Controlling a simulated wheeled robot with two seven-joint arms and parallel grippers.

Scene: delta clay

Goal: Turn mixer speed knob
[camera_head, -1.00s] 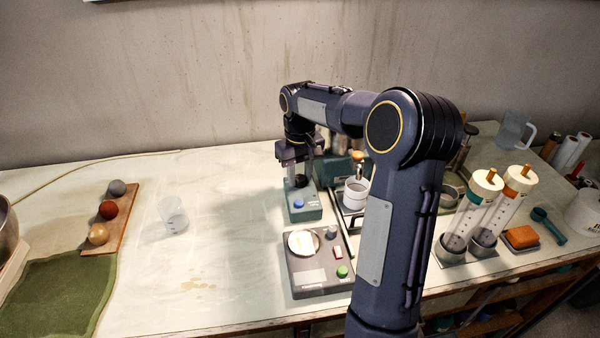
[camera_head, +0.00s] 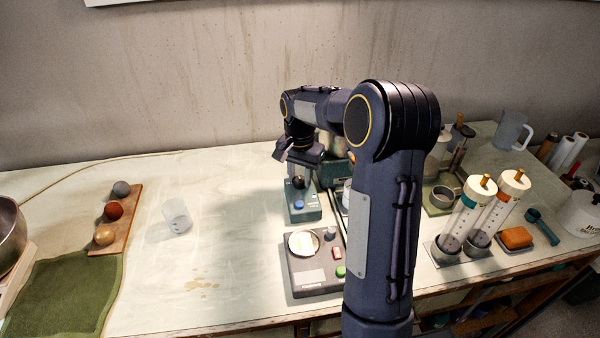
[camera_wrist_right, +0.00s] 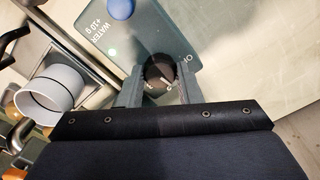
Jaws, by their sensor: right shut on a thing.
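A black round knob (camera_wrist_right: 159,70) sits on a teal box (camera_wrist_right: 122,45) with a blue button (camera_wrist_right: 121,8) and the lettering "WATER +10 g". My right gripper (camera_wrist_right: 160,84) is shut on this knob, a finger on each side of it, in the right wrist view. In the head view the right gripper (camera_head: 299,173) points down over the back of the teal box (camera_head: 304,213), turned at an angle. Its fingers are small and partly hidden there. A larger teal machine (camera_head: 335,172) behind is mostly hidden by my right arm. My left gripper is out of view.
A grey scale (camera_head: 315,277) with a pale round plate stands in front of the teal box. A clear beaker (camera_head: 177,216) and a wooden board (camera_head: 118,232) with three balls are to the left. Two clear cylinders (camera_head: 470,213) stand right.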

